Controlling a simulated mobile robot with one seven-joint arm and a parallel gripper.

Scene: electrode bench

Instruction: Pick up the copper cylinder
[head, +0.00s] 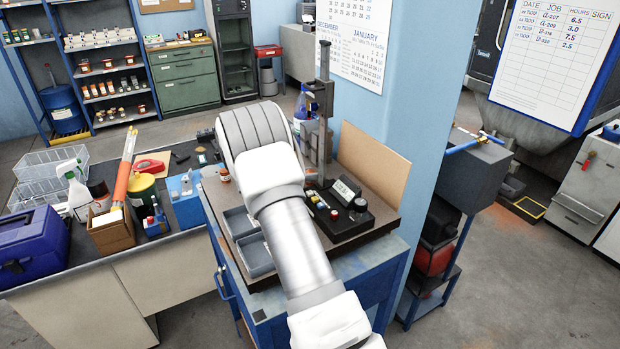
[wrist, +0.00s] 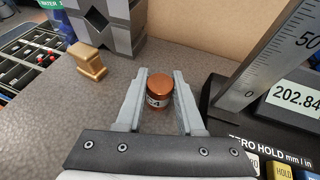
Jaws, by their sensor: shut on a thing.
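In the head view my white arm reaches over the bench and hides the gripper and the cylinder.
In the wrist view a brass piece (wrist: 87,62) stands to the left, by a grey metal stand (wrist: 110,30). A digital gauge (wrist: 285,110) with a display is close on the right. In the head view grey trays (head: 255,254) and a backboard (head: 372,165) flank my arm.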

